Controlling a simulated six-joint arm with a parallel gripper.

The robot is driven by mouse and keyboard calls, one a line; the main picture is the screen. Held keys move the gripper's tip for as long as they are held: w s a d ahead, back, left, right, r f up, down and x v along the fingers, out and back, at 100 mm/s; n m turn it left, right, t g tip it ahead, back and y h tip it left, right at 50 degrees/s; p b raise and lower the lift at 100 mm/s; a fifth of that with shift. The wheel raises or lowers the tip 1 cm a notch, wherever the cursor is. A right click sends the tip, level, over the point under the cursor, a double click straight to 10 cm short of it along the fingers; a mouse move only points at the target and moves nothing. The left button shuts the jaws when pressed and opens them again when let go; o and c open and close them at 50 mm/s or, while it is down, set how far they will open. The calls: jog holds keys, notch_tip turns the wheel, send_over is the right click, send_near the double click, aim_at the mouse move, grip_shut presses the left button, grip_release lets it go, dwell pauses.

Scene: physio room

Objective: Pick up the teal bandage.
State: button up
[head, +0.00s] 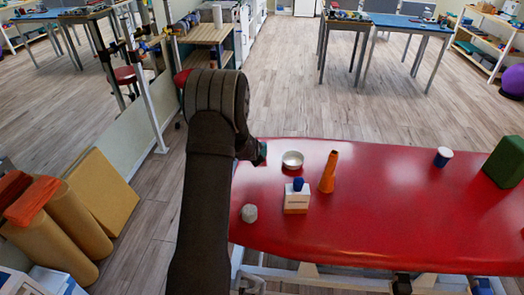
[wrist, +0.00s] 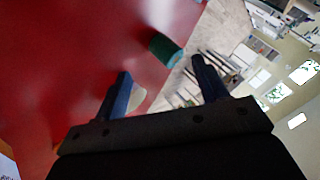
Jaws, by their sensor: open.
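The teal bandage (wrist: 166,48) is a small roll on the red table (wrist: 60,60), close to its edge, in the wrist view. In the head view it is a small teal patch (head: 262,152) at the table's far left corner, partly hidden by my arm. My gripper (wrist: 164,84) is open, with its two dark blue fingers apart. The bandage lies a little beyond the fingertips and between their lines, not held. In the head view the fingers are mostly hidden behind my dark wrist.
A blue-and-white cup-like item (head: 443,157) and green block (head: 506,161) are far right.

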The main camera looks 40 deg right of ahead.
jog(key=w+d+r+n+g+y, duration=0.2)
jog(key=w+d+r+n+g, duration=0.15)
jog(key=r+n, duration=0.4)
jog(key=shift+m+g, duration=0.35)
jog(key=shift+g, duration=0.1)
jog(key=x, duration=1)
jog(key=shift+w+a+f, duration=0.15)
jog(key=shift+a+f, duration=0.1)
jog(key=shift+f, duration=0.05)
jog(key=shift+d+x, duration=0.15)
jog(key=shift+x, duration=1.4)
jog(key=shift+d+x, duration=0.1)
jog(key=shift+x, duration=1.5)
jog(key=shift+r, duration=0.1)
jog(key=shift+c, duration=0.5)
jog(key=c, duration=1)
